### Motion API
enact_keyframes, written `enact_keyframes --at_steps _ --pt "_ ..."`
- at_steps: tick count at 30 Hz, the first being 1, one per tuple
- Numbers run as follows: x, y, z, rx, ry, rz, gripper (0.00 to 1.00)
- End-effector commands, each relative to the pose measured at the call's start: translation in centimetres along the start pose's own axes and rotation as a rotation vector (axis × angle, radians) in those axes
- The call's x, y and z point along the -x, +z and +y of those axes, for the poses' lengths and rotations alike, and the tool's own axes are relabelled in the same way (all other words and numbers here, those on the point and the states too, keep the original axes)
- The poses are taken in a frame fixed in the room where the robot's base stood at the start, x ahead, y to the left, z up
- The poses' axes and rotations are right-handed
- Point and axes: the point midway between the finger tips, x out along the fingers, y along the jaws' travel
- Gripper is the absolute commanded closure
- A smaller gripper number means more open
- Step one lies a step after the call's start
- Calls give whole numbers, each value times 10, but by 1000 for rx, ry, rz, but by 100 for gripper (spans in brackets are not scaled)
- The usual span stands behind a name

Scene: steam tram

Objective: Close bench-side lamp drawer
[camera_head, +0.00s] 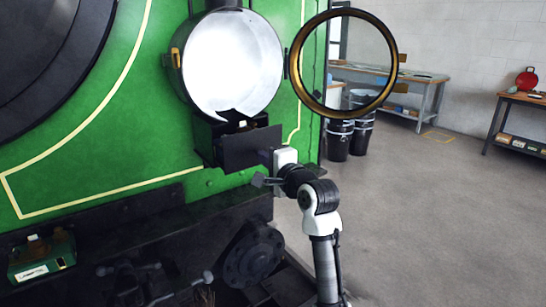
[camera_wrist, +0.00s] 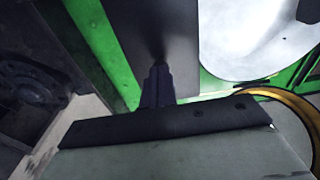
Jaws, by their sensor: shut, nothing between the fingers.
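The lamp drawer (camera_head: 239,150) is a dark box with a flat front under the round lamp (camera_head: 232,62) on the green tram front. It stands out from its housing, and its open top shows a small brass-coloured item inside. My gripper (camera_head: 265,157) is at the right edge of the drawer front. In the wrist view my gripper (camera_wrist: 159,68) is shut and empty, its tips pointing at the dark grey drawer front (camera_wrist: 160,25). I cannot tell whether the tips touch it. Much of the drawer's inside is hidden.
The lamp's brass ring door (camera_head: 302,88) hangs wide open to the right, above my arm. A green box (camera_head: 42,258) sits at lower left. Workbenches (camera_head: 420,82) and black bins (camera_head: 338,139) stand behind. The floor at right is clear.

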Motion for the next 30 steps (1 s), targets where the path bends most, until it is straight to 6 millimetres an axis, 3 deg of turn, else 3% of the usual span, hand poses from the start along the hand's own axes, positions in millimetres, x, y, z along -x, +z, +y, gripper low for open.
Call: enact_keyframes --at_steps 6,12,30 --pt "-36 4 -2 -2 3 -3 100" --pt "-57 5 -1 -1 2 -2 100" --pt "-66 5 -3 3 -3 1 100"
